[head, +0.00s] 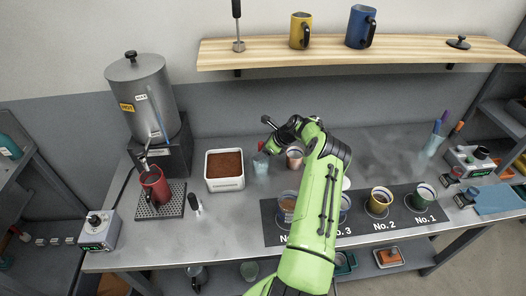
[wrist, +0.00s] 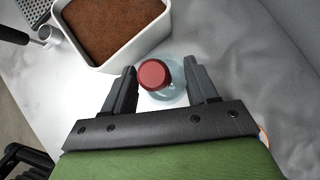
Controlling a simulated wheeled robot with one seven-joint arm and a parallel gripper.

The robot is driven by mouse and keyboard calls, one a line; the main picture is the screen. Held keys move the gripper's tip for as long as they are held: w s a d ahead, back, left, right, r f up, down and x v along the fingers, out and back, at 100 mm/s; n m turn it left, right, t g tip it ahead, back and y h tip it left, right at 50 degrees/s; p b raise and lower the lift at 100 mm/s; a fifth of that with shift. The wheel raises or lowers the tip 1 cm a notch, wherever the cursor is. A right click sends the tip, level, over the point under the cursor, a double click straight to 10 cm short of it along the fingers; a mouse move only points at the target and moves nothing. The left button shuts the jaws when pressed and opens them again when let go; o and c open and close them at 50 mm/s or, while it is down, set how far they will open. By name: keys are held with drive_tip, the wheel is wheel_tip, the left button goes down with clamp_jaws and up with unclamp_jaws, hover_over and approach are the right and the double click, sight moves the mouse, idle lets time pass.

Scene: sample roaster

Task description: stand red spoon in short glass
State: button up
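The red spoon shows as a rounded red end (wrist: 153,74) between my fingers in the wrist view, close to the left finger with a gap to the right one. Its red part (head: 261,147) also shows just above the short clear glass (head: 261,166) in the head view. The glass (wrist: 176,94) lies behind and around the red end in the wrist view. The spoon's lower part is hard to make out. My gripper (wrist: 162,82) is open, its fingers apart on either side of the red end, pointing down over the glass.
A white bin of brown grounds (head: 225,185) is left of the glass. A copper-coloured cup (head: 295,157) stands close on its right. A black mat (head: 415,228) with cups lies at front right. A hot-water urn (head: 140,85) and red mug (head: 155,184) are at left.

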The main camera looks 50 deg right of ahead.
drive_tip(key=v, duration=1.6)
drive_tip(key=shift+w, duration=0.1)
